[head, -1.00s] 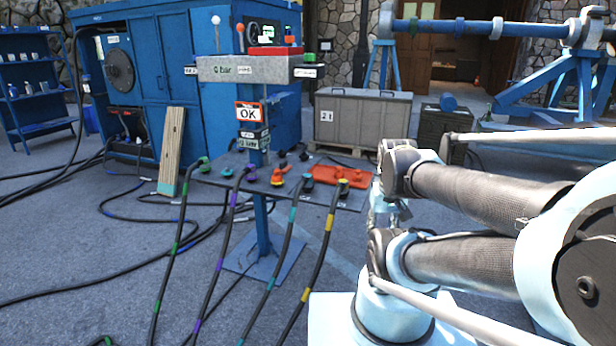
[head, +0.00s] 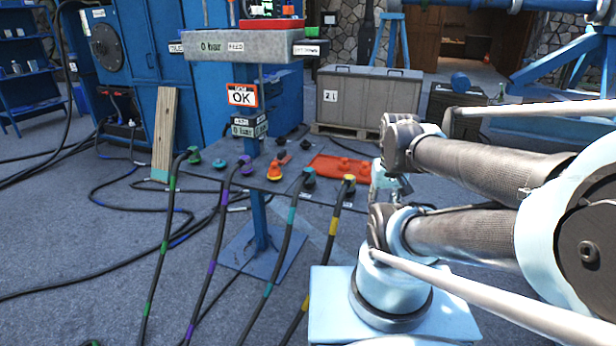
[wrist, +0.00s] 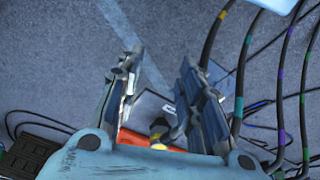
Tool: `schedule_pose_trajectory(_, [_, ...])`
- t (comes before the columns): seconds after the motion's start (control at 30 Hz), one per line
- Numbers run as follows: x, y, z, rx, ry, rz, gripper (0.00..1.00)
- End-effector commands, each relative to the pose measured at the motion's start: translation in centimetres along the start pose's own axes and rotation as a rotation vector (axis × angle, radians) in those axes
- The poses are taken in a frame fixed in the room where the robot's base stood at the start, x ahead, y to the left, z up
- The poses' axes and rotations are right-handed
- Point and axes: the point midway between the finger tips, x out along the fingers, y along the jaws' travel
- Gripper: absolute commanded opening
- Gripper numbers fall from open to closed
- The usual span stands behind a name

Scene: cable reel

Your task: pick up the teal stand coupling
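A coupling with a teal body (head: 309,177) stands at the end of the teal-banded hose (head: 284,235), on the front part of the grey stand plate (head: 215,178). A smaller teal piece (head: 219,163) lies on the plate further left; I cannot tell for certain which is the stand coupling. My gripper (wrist: 160,75) is open and empty in the wrist view, its fingers apart above the ground and the plate edge. In the head view it is mostly hidden beside my arm, right of the plate. No teal coupling is clear in the wrist view.
Green, purple and yellow (head: 349,181) hose couplings line the plate's front, their hoses hanging down. An orange-red tray (head: 340,167) lies at the plate's right, and an orange coupling (head: 273,172) near its middle. A blue post (head: 258,215) rises through the plate.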

Motion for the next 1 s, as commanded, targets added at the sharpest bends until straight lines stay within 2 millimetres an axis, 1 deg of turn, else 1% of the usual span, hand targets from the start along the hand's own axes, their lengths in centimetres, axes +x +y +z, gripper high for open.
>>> schedule_pose_trajectory(0.03, [-0.2, 0.0, 0.1, 0.0, 0.003, 0.0, 0.49])
schedule_pose_trajectory(0.07, [-0.6, 0.0, 0.6, 0.001, 0.009, 0.0, 0.56])
schedule_pose_trajectory(0.1, [-0.8, -0.1, 0.5, 0.002, 0.01, -0.001, 0.62])
schedule_pose_trajectory(0.17, [-1.2, -0.2, 0.1, 0.006, 0.008, -0.002, 0.62])
schedule_pose_trajectory(0.27, [-2.2, -0.5, -1.4, 0.023, -0.001, -0.005, 0.62])
schedule_pose_trajectory(0.37, [-3.5, -1.0, -3.4, 0.046, -0.013, -0.009, 0.62])
schedule_pose_trajectory(0.6, [-6.2, -3.0, -9.0, 0.107, -0.046, -0.016, 0.62])
schedule_pose_trajectory(0.67, [-6.6, -3.6, -10.4, 0.121, -0.055, -0.016, 0.62])
schedule_pose_trajectory(0.8, [-7.4, -5.3, -13.9, 0.156, -0.074, -0.017, 0.62])
schedule_pose_trajectory(1.0, [-7.9, -8.2, -18.8, 0.206, -0.102, -0.013, 0.62])
